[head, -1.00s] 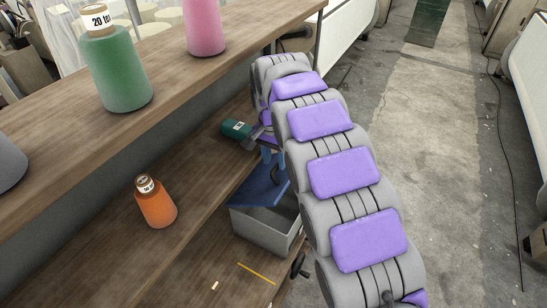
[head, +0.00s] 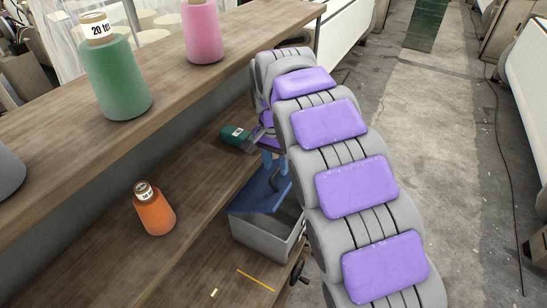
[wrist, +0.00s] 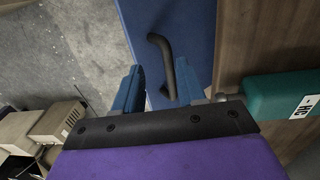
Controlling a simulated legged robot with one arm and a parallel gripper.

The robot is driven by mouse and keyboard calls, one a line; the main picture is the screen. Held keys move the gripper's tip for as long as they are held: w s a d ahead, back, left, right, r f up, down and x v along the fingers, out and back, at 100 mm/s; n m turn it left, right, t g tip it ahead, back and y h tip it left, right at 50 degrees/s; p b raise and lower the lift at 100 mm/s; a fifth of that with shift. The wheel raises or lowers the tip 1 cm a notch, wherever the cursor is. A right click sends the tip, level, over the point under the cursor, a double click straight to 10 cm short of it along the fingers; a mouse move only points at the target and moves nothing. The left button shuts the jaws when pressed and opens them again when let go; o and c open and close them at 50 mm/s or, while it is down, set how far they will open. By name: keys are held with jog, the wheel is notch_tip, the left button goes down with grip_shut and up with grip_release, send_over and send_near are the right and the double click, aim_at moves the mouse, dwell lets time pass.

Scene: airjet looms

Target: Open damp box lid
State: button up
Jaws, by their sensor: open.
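The damp box (head: 262,238) is a grey box on the lower shelf in the head view. Its blue lid (head: 258,197) lies at the box's top and back; I cannot tell how far it is raised. In the wrist view the blue lid (wrist: 193,22) fills the upper middle, with a dark curved handle (wrist: 167,62). My gripper (wrist: 160,82) is open, its blue fingers on either side of the handle's lower part in the picture. Whether they touch it cannot be told. In the head view my gripper (head: 272,162) is over the lid, partly hidden by my arm.
A dark green labelled cone (head: 234,134) lies close left of my gripper. An orange cone (head: 155,212) stands on the lower shelf. A green cone (head: 116,78) and a pink cone (head: 203,35) stand on the upper shelf (head: 165,85). Open floor (head: 430,150) lies right.

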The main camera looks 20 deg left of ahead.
jog(key=s+d+r, duration=0.1)
jog(key=s+d, duration=0.6)
jog(key=s, duration=0.3)
jog(key=shift+s+d, duration=0.15)
jog(key=shift+d, duration=0.25)
jog(key=shift+c, duration=1.4)
jog(key=shift+w+a+f+m+g+y+b, duration=0.2)
jog(key=shift+w+m+g+y+b, duration=0.1)
jog(key=shift+w+m+y+b, duration=0.25)
jog(key=shift+c, duration=0.8)
jog(key=w+m+y, duration=0.2)
jog(key=w+m+y+b, duration=0.1)
jog(key=m+y, duration=0.1)
jog(key=w+f+m+g+y+b, duration=0.1)
jog(key=w+m+y, duration=0.1)
jog(key=m, duration=0.1)
jog(key=shift+w, duration=0.3)
grip_shut()
jog(key=w+d+m+t+y+b, duration=0.3)
jog(key=w+d+m+y, duration=0.2)
jog(key=w+m+y, duration=0.35)
jog(key=a+f, duration=0.1)
jog(key=a, duration=0.2)
jog(key=a+f+m+h+b, duration=0.1)
jog(key=a+f, duration=0.1)
jog(key=w+a+f+h, duration=0.1)
jog(key=a+f, duration=0.1)
jog(key=a, duration=0.1)
jog(key=shift+a+b, duration=0.35)
